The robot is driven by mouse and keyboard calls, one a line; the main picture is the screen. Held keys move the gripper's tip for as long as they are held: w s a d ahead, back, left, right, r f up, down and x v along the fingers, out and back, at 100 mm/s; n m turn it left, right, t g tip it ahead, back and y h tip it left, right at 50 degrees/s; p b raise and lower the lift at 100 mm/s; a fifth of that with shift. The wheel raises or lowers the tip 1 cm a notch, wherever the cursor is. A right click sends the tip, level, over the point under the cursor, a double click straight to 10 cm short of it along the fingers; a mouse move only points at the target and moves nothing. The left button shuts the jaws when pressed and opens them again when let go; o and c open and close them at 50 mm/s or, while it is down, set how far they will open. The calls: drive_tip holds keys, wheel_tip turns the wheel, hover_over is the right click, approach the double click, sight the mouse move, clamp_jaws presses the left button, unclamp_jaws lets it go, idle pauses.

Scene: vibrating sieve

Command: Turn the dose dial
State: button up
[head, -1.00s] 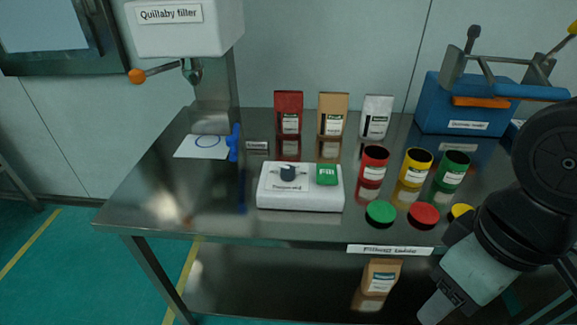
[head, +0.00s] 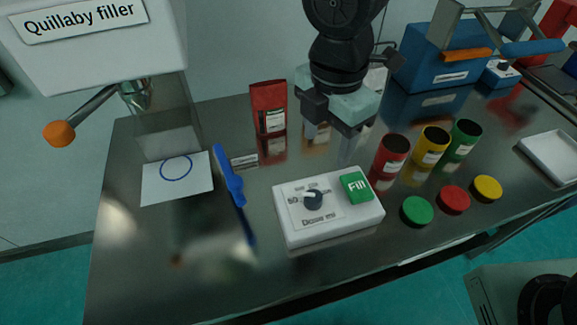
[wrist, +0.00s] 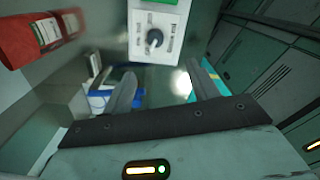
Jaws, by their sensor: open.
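The dose dial is a dark round knob (head: 313,199) with a pale pointer line on top. It sits on a white control box (head: 345,222), left of a green Fill button (head: 356,187). My gripper (head: 335,143) hangs fingers down above the table, just behind the box, apart from it. It is open and empty. In the wrist view the dial (wrist: 154,39) shows beyond the open fingers (wrist: 162,82), near the top centre, and nothing lies between them and it. The box's lettering is too small to read fully there.
Red, yellow and green cups (head: 431,146) stand right of my gripper, with matching lids (head: 453,200) in front. A red bag (head: 268,108) stands left of my gripper. A blue tool (head: 229,176) and circle-marked paper (head: 177,180) lie left. The filler (head: 95,40) overhangs the left side.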

drive_tip(key=b, duration=0.3)
approach(314, 195)
wheel_tip(314, 195, down, 10)
drive_tip(key=shift+r, duration=0.2)
drive_tip(key=c, duration=1)
